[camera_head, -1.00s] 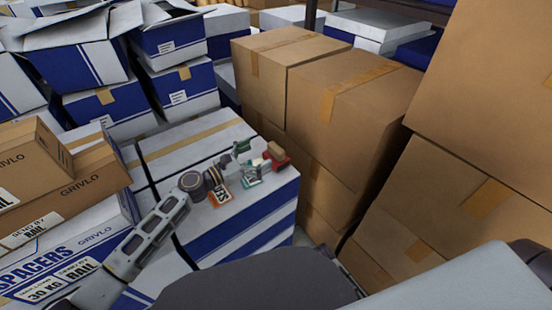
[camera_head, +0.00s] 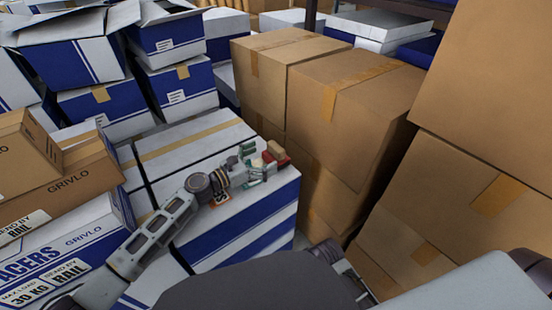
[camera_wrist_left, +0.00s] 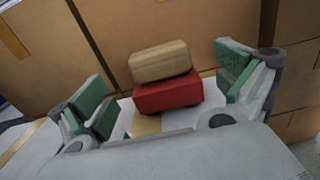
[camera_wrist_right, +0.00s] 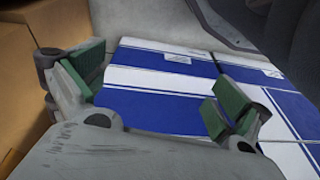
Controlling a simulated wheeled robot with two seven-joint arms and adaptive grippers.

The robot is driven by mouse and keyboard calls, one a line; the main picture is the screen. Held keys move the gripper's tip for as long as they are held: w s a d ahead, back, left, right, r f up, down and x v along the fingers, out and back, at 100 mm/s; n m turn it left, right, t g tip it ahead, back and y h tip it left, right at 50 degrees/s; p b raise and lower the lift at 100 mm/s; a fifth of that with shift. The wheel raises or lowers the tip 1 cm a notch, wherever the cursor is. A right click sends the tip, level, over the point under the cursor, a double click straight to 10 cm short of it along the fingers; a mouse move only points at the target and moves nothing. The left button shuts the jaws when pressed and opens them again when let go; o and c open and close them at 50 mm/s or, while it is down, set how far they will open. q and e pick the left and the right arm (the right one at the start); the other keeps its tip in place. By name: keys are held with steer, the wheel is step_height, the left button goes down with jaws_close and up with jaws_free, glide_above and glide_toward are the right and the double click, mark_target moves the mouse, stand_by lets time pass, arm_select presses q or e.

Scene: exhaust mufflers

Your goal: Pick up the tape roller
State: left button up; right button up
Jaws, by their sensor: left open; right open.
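A red block with a tan, rounded piece on top, which looks like the tape roller (camera_head: 275,152), sits near the right back edge of the white and blue box (camera_head: 235,231). In the left wrist view the tape roller (camera_wrist_left: 168,94) is ahead of the fingers, between their lines but not held. My left gripper (camera_head: 255,165) is open, low over the box top and just left of the tape roller. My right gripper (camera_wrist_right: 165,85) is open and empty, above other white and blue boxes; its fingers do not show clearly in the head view.
An orange label-like item (camera_head: 219,204) lies under my left wrist, partly hidden. Tall brown cartons (camera_head: 352,105) stand close behind and to the right of the tape roller. More white and blue boxes (camera_head: 105,103) are stacked at the left.

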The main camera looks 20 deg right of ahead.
mark_target(272, 153)
arm_select(q)
steer(key=shift+d, duration=0.1)
arm_select(e)
steer(key=shift+r, duration=0.15)
arm_select(q)
steer(key=shift+d, duration=0.1)
steer(key=shift+w+d, duration=0.1)
steer(key=shift+d, duration=0.05)
steer(key=shift+w+d+b, duration=0.25)
steer(key=shift+d+b, duration=0.2)
steer(key=shift+d, duration=0.15)
steer(key=shift+b+x, duration=0.5)
steer(key=shift+x, duration=0.6)
steer(key=shift+d, duration=0.25)
steer(key=shift+w+d, duration=0.15)
steer(key=shift+d, duration=0.05)
arm_select(e)
steer(key=r, duration=0.3)
steer(key=shift+a+t, duration=0.3)
